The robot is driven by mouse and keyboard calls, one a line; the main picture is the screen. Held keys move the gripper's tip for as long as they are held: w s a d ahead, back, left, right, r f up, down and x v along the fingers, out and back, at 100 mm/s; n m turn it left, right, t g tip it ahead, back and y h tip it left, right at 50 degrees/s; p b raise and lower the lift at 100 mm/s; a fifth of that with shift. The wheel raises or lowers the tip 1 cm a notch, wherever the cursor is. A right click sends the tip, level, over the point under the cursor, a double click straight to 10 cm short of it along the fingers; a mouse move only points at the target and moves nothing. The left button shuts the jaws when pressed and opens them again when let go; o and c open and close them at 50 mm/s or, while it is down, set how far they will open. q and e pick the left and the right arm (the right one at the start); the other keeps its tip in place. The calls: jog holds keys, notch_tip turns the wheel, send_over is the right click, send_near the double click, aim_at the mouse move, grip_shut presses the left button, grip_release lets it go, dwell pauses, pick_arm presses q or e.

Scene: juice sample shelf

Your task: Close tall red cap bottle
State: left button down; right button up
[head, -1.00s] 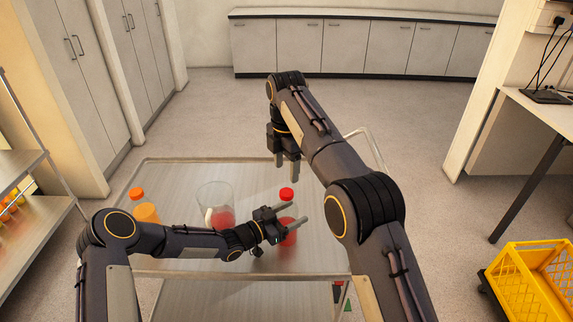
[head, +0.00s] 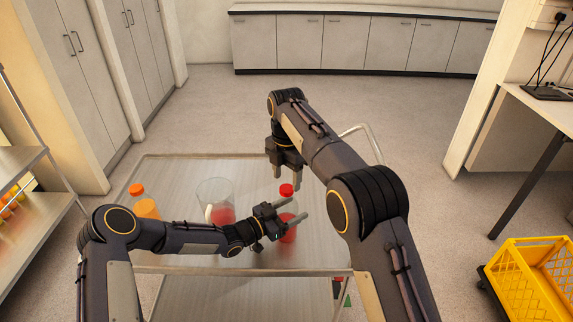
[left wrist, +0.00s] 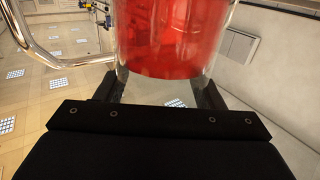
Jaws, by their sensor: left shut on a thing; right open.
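The tall bottle (head: 287,234) with red liquid and a red cap (head: 287,190) stands upright on the metal cart. My left gripper (head: 296,214) is shut around the bottle's body from the left. In the left wrist view, the bottle's red contents (left wrist: 172,40) show between the two dark fingers.
A clear pitcher (head: 216,204) with red liquid and an orange-capped bottle (head: 145,207) stand left on the cart (head: 190,262). A yellow crate (head: 535,285) sits on the floor at the right. The back of the cart top is clear.

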aim_at(287, 188)
jog(key=shift+f, duration=1.6)
